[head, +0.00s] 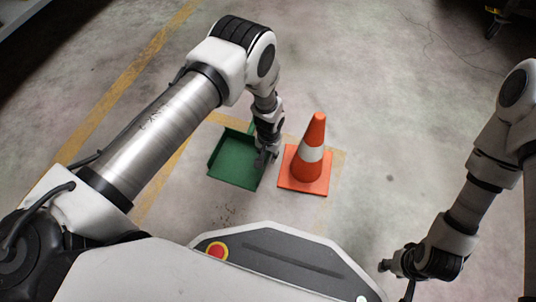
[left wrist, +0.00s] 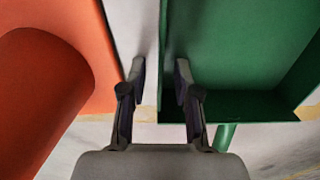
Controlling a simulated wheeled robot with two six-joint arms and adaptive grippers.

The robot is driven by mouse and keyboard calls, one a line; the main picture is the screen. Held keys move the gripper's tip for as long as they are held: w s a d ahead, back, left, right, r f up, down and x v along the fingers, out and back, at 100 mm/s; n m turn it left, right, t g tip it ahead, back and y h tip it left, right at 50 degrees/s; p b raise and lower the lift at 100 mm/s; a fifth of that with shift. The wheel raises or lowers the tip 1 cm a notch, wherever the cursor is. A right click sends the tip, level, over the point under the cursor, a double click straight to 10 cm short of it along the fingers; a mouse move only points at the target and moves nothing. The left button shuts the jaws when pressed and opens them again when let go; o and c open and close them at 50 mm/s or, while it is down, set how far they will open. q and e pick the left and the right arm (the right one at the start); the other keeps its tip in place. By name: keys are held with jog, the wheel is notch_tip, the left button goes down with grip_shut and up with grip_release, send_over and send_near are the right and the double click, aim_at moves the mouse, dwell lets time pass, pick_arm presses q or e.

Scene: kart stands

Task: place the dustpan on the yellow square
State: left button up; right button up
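The green dustpan (head: 232,170) lies on the floor left of an orange cone, inside a yellow taped outline, the yellow square (head: 171,171). My left gripper (head: 265,160) is low at the dustpan's right side, between it and the cone. In the left wrist view, its fingers (left wrist: 157,72) are apart, one on each side of the dustpan's side edge (left wrist: 164,45), without visibly closing on it. The dustpan (left wrist: 235,45) also shows a short green handle piece at the bottom. My right gripper (head: 388,266) is at the lower right, away from the dustpan; its fingers are too small to judge.
The orange cone with a white band (head: 309,155) stands close to the dustpan and left gripper; its orange base (left wrist: 92,40) fills the left of the wrist view. A long yellow floor line (head: 125,80) runs at the left. Concrete floor right of the cone is clear.

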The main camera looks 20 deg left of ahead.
pick_arm(q)
notch_tip(320, 180, up, 12)
jog(key=p, duration=0.7)
jog(key=s+a+f, duration=0.2)
jog(key=s+a, duration=0.4)
jog(key=s, duration=0.6)
jog(key=s+a+r, duration=0.1)
jog(key=s+r, duration=0.1)
jog(key=s, duration=0.5)
jog(key=s+a+r+n, duration=0.1)
jog(key=s+a+r, duration=0.1)
jog(key=s, duration=0.5)
jog(key=shift+s+r+b, duration=0.35)
jog(key=shift+s+r, duration=0.05)
jog(key=shift+r, duration=0.4)
